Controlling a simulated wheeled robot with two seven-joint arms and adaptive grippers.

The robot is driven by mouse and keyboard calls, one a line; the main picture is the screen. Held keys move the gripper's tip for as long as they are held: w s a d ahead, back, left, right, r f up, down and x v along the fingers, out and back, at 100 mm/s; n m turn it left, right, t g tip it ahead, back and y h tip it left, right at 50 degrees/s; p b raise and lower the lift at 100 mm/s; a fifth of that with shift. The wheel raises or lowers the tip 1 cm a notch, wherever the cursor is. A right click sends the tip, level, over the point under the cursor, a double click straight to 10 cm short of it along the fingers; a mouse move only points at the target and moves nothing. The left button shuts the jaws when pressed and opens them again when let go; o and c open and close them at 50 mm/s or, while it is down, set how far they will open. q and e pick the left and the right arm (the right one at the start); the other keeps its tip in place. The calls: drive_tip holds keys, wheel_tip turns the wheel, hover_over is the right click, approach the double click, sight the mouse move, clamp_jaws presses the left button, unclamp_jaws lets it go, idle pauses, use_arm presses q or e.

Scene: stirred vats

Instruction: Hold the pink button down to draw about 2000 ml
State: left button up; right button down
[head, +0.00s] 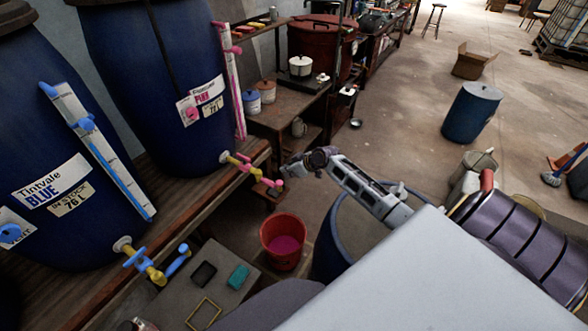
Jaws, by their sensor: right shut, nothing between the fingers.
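The pink button (192,113) is a small round knob on the white label of the blue vat marked pink (165,60). Below it, a brass tap with a pink handle (262,180) sticks out over the shelf edge. My right gripper (287,169) is shut and empty, beside the pink tap's outer end in the picture and well away from the button. I cannot tell whether it touches the tap. A red bucket (270,232) with pink liquid (285,245) stands below. A tall gauge with pink markers (232,75) is on the vat's right. My left gripper is out of view.
A second vat with a blue label (55,185) and a blue-handled tap (155,264) stands at left. A wooden shelf (165,205) carries both vats. An open blue barrel (335,245) is under my right forearm. A bench with pots (300,67) stands behind.

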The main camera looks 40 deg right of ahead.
drive_tip(key=shift+v, duration=2.25)
drive_tip(key=shift+w, duration=0.1)
